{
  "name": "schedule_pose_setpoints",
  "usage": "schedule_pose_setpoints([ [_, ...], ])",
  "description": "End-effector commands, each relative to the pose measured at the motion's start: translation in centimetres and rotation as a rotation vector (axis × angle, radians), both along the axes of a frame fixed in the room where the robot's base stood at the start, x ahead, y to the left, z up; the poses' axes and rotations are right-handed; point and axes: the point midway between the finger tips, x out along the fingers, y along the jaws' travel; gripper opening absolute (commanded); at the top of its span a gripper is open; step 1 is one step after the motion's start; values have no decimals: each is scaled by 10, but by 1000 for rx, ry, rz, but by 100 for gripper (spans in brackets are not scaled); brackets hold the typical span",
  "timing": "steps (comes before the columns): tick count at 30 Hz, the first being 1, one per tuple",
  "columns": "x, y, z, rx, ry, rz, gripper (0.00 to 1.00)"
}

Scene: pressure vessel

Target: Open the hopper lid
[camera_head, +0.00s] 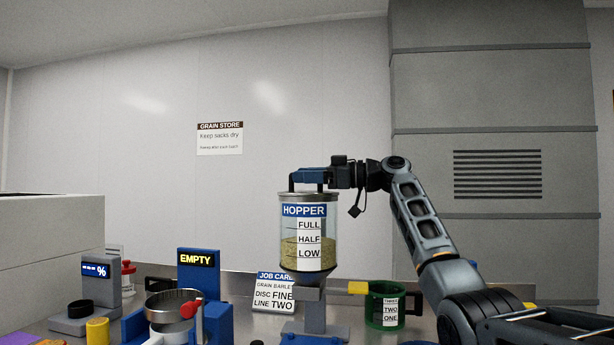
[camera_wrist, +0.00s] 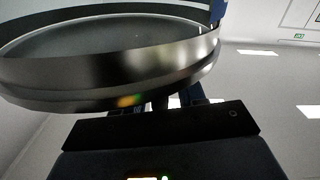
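The hopper (camera_head: 326,225) is a clear cylinder with a blue label and FULL, HALF and LOW marks. Grain in it reaches about the HALF mark. A flat metal lid (camera_head: 309,197) lies level across its top, with a dark handle on it. My gripper (camera_head: 308,176) is right at the handle, reaching in from the right, and overlaps it in the picture. In the wrist view a large round metal rim (camera_wrist: 110,75), apparently the lid's, fills the upper left and hides the fingertips. Whether the fingers are closed on the handle does not show.
A job card (camera_head: 275,293) stands behind the hopper's base. A green mug (camera_head: 376,308) stands at right, near my arm. Space above the hopper is clear.

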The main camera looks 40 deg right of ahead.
Motion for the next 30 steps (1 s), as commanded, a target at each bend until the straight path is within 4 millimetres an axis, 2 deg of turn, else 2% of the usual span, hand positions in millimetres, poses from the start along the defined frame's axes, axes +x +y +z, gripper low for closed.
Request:
schedule_pose_setpoints([
  [2,0,0,0,0,0,0,32],
  [12,0,-1,0,0,0,-1,0],
  [30,0,-2,3,18,14,-3,0],
])
